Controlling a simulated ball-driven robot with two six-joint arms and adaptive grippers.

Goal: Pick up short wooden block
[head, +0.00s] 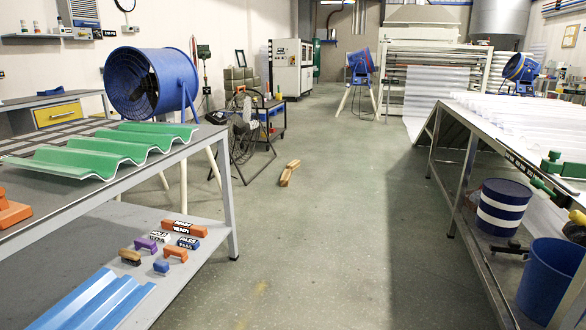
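Light brown wood (286,177) lies on the grey-green floor in the middle distance, in the aisle between the two benches. It looks like two pieces touching or close together, one angled piece at the back (293,164) and one in front. They are small in the picture, so I cannot tell which one is the short wooden block. Neither of my grippers shows in the head view.
A floor fan (242,135) stands left of the wood. A right bench (470,150) holds white sheets. The central floor (310,250) is clear.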

